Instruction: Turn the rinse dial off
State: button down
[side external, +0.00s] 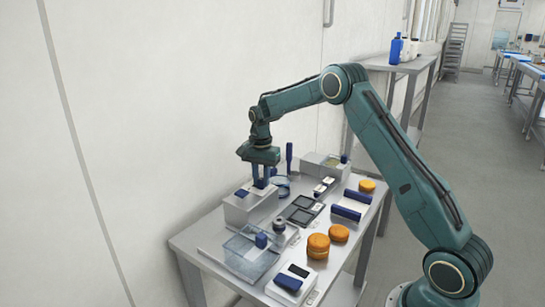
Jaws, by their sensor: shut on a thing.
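A light grey box (248,210) stands at the left side of the metal table. A small blue part (242,193) shows on its top. My gripper (261,184) points straight down over the right part of this box. Its fingers are shut on a small part at the box top, which seems to be the rinse dial. The fingers hide most of that part, so I cannot tell which way it is turned.
A clear bin (250,262) with a blue piece stands in front of the box. Orange rounds (318,246) and blue rollers (346,213) lie to the right. A blue upright handle (289,154) rises just behind my gripper. A white device (291,281) sits at the front edge.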

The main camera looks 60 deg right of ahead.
aim_at(261, 179)
jog(key=n, duration=0.6)
jog(key=shift+n, duration=0.3)
dwell(0.4)
jog(key=c, duration=1.2)
grip_release()
jog(key=shift+c, duration=0.2)
jog(key=shift+r, duration=0.15)
notch_tip(261, 179, up, 14)
jog(key=shift+f, duration=0.25)
jog(key=shift+a+r, duration=0.1)
